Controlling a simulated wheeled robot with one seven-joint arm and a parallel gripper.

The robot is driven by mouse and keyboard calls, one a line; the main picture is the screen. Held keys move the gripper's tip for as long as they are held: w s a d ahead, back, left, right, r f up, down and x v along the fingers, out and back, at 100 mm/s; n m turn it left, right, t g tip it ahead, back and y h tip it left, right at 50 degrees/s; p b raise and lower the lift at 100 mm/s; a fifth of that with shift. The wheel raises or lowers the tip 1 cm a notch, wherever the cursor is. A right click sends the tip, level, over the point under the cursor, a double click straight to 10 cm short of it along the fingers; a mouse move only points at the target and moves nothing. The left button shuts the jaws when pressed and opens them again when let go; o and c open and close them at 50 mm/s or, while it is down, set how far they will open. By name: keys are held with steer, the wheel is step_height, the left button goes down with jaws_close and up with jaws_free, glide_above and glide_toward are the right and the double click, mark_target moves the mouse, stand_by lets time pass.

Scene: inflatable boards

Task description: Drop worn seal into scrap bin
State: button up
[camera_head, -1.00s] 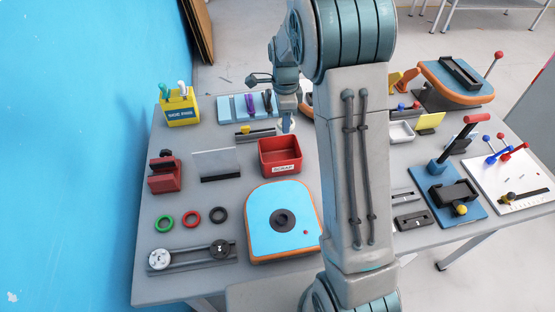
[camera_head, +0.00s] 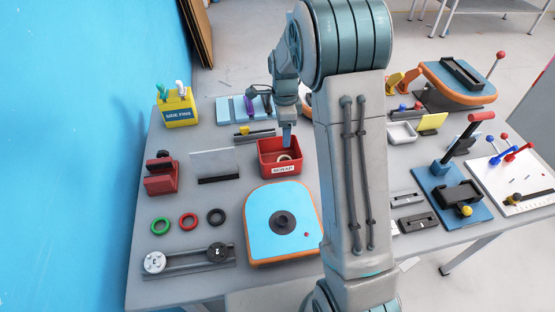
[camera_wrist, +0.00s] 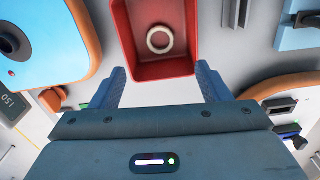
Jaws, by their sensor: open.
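The worn seal is a cream-white ring (camera_wrist: 160,39). It lies inside the red scrap bin (camera_wrist: 178,71), and in the head view the ring (camera_head: 284,158) shows low in the bin (camera_head: 281,169), behind the front wall with the SCRAP label. My gripper (camera_wrist: 161,82) is open and empty, its two blue fingers apart on either side of the bin's near edge in the wrist view. In the head view my gripper (camera_head: 287,137) is above the bin, partly in front of its back wall.
The blue board with orange edge (camera_head: 267,220) lies just in front of the bin. Green (camera_head: 160,227), red (camera_head: 187,221) and black (camera_head: 216,217) rings lie to its left. A clear upright panel (camera_head: 215,165) stands left of the bin. My arm hides the table's middle.

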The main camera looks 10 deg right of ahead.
step_height(320, 180, up, 14)
steer(key=b, duration=0.1)
steer(key=shift+b, duration=0.35)
steer(key=shift+s, duration=0.1)
steer(key=s+f+n+t, duration=0.2)
steer(key=s+n+t, duration=0.1)
steer(key=s+n, duration=1.6)
steer(key=s, duration=0.8)
steer(key=shift+d, duration=0.25)
